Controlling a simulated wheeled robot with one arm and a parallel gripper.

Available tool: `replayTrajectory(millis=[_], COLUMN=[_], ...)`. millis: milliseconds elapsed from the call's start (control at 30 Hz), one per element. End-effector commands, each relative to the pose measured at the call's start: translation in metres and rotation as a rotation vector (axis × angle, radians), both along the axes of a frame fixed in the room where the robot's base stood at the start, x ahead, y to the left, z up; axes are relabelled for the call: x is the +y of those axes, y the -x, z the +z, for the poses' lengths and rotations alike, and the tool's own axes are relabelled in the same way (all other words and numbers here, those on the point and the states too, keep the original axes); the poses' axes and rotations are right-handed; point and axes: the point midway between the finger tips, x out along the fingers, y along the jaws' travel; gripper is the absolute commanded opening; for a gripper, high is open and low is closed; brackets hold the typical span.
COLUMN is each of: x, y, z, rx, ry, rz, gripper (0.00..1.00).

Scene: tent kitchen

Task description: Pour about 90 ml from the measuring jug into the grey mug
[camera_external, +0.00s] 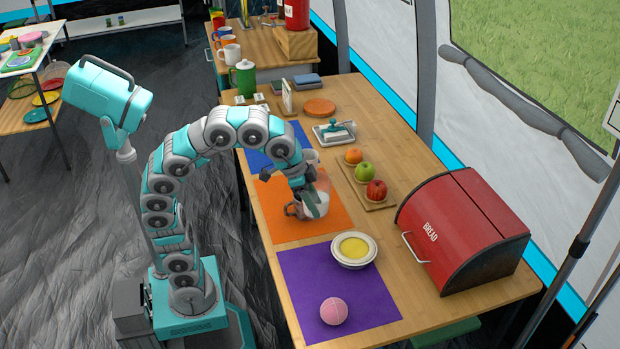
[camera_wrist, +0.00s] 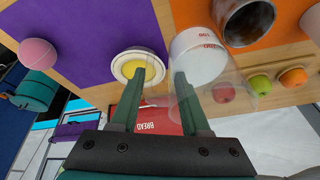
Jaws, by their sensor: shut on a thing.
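The clear measuring jug (camera_external: 322,186) with white liquid low in it is at the orange mat; it also shows in the wrist view (camera_wrist: 202,62), with red 100 marks. My gripper (camera_external: 312,202) is shut on the jug; the exact grip point is unclear. In the wrist view my gripper (camera_wrist: 165,70) has one finger seen through or against the clear wall. The grey mug (camera_external: 296,209) stands on the orange mat just left of the jug. In the wrist view the mug (camera_wrist: 252,22) shows a dark inside, and no liquid is visible there. Whether the jug touches the mat is unclear.
A bowl of yellow content (camera_external: 354,249) and a pink ball (camera_external: 333,311) sit by the purple mat (camera_external: 300,285). A red bread box (camera_external: 465,230) is at right. Fruit lies on a board (camera_external: 372,204). A butter dish (camera_external: 335,131) stands behind. The orange mat's (camera_external: 270,200) left side is clear.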

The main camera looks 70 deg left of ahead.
Motion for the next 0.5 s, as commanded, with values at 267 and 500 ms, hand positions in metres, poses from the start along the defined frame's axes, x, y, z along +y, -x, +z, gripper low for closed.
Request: replayTrajectory(millis=[267,500], x=[-0.04,-0.056], y=[0.039,0.059], z=[-0.043,-0.064], rx=[0.002,0.0], ry=[-0.003,-0.003], rz=[0.012,0.029], gripper=[0.0,0.0])
